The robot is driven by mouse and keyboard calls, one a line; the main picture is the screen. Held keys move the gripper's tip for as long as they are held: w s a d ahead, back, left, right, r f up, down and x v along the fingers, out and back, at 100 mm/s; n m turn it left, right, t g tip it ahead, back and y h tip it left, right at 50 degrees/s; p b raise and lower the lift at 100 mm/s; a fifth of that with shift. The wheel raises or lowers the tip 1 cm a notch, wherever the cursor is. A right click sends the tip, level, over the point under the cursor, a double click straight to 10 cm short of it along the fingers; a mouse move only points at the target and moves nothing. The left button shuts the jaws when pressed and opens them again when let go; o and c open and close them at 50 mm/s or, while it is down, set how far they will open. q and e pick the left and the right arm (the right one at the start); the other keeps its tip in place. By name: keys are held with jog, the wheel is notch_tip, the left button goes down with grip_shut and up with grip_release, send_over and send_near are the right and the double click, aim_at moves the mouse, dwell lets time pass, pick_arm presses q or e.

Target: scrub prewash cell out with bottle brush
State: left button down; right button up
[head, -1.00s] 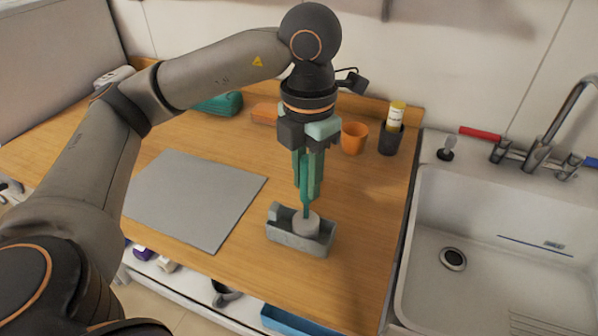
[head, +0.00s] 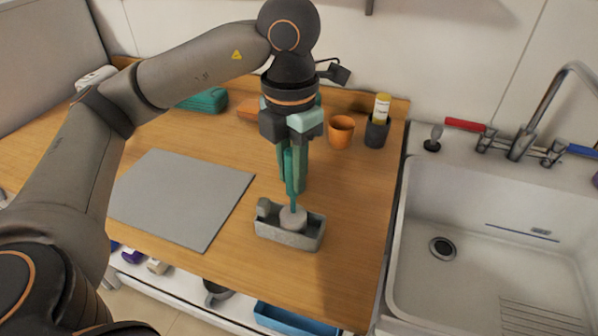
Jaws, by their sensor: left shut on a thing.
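My left gripper (head: 292,186) points straight down and is shut on the teal handle of the bottle brush (head: 292,200). The brush is upright, and its pale round head (head: 292,217) sits inside the right part of a small grey open box, seemingly the prewash cell (head: 287,239). The lower part of the head is hidden by the box's front wall. A grey lump (head: 264,208) shows at the box's left end; I cannot tell if it is part of it. My right gripper is not in view.
A grey mat (head: 180,200) lies left of the box. An orange cup (head: 341,131) and a dark holder with a yellow-capped bottle (head: 377,130) stand behind. The sink (head: 470,230) is to the right. Bare wood surrounds the box.

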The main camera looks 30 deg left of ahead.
pick_arm(q)
jog(key=shift+r, duration=0.1)
notch_tip(320, 180, up, 9)
jog(key=a+p, duration=0.2)
jog(key=p, duration=0.6)
jog(key=shift+s, duration=0.25)
dwell(2.0)
dwell(0.4)
